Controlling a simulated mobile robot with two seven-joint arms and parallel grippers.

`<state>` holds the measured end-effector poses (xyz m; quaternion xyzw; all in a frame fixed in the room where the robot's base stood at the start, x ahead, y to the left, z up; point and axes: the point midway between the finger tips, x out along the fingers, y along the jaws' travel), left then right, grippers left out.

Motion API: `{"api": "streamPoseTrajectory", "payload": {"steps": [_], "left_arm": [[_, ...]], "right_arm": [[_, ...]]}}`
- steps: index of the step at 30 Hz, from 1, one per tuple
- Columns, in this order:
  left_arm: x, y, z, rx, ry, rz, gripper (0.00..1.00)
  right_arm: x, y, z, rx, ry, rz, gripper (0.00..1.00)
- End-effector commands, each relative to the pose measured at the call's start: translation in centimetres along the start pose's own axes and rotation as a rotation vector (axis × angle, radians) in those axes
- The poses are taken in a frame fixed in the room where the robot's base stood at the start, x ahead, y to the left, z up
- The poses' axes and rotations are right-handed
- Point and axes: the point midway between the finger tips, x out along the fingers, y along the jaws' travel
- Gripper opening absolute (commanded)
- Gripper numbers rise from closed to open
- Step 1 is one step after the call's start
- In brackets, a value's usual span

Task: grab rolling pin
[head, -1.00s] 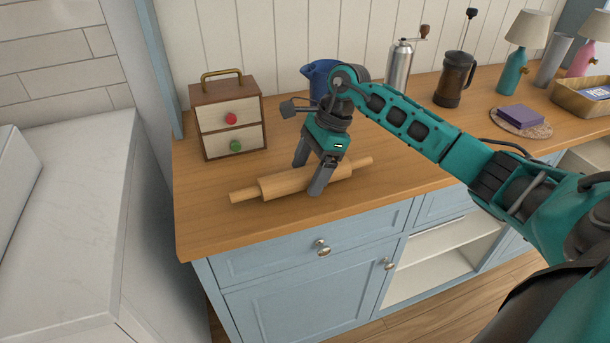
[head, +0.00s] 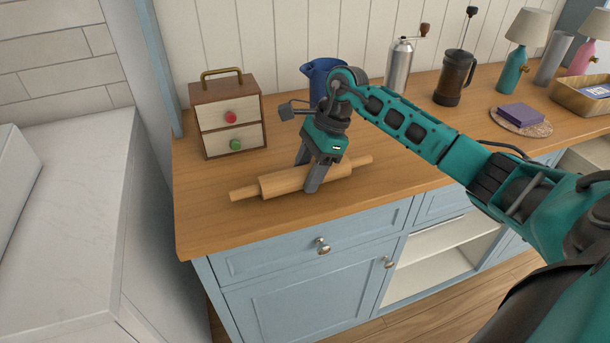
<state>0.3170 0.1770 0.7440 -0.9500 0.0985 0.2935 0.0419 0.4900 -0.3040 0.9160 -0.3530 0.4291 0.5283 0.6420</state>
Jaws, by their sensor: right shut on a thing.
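A light wooden rolling pin (head: 283,183) lies on the wooden counter (head: 220,228), slanting up slightly to the right, with a thin handle at each end. My right gripper (head: 308,178) points down over its middle, with one finger in front of the pin and the other behind it. The fingers are shut on the roller. The pin appears to rest on the counter. Part of the roller is hidden behind the front finger. My left gripper is not in view.
A small wooden drawer box (head: 227,115) stands behind left. A blue jug (head: 322,78) is close behind my right gripper. A metal grinder (head: 399,66), a French press (head: 454,78) and a purple box (head: 521,114) stand farther right. The counter's front left is clear.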

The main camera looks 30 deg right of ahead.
Motion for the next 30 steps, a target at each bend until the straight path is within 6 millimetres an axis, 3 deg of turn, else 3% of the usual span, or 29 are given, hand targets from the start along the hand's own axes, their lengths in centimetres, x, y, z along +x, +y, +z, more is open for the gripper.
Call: {"api": "streamPoseTrajectory", "payload": {"steps": [3, 11, 17, 22, 30], "left_arm": [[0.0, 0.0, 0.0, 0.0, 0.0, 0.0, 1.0], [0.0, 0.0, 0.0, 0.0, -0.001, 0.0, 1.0], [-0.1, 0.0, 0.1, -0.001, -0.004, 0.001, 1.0], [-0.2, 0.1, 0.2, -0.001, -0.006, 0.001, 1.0], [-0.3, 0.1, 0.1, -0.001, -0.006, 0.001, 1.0]], "right_arm": [[-0.1, -0.1, 0.1, -0.001, -0.001, -0.002, 0.06], [-0.3, -0.1, 0.1, -0.001, -0.001, -0.003, 0.06], [-1.6, -0.1, 0.6, -0.002, -0.001, -0.006, 0.06], [-4.7, -0.2, 1.9, -0.003, -0.002, -0.008, 0.06], [-12.0, -0.1, 5.0, -0.003, -0.002, -0.009, 0.06]]}}
